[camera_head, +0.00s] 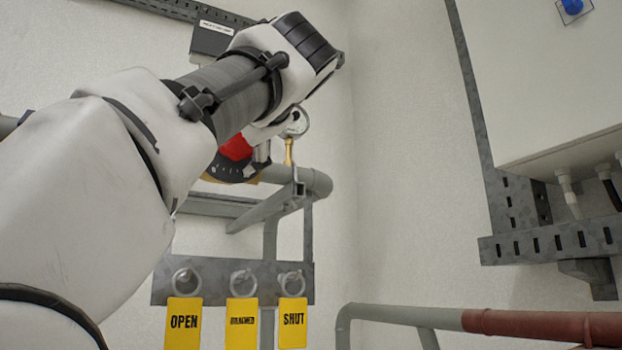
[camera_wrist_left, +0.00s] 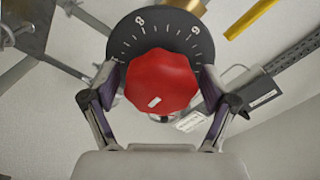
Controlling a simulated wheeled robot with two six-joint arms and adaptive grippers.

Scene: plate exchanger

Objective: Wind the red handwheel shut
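The red handwheel (camera_wrist_left: 162,80) fills the middle of the left wrist view. It has a lobed rim and a small white mark on its face. A dark dial (camera_wrist_left: 165,30) with white ticks and numerals lies behind it. In the head view only part of the red handwheel (camera_head: 237,147) shows below my left wrist, with the dial (camera_head: 228,167) under it. My left gripper (camera_wrist_left: 162,82) has one finger on each side of the handwheel, very close to its rim. I cannot tell whether the fingers touch it. My right gripper is out of view.
A pressure gauge (camera_head: 295,122) on a brass stem stands close right of the handwheel, above a grey pipe (camera_head: 318,183). Yellow tags (camera_head: 184,322) hang on a metal bar below. A white cabinet (camera_head: 550,90) is at right, and a red-brown pipe (camera_head: 540,325) lies low right.

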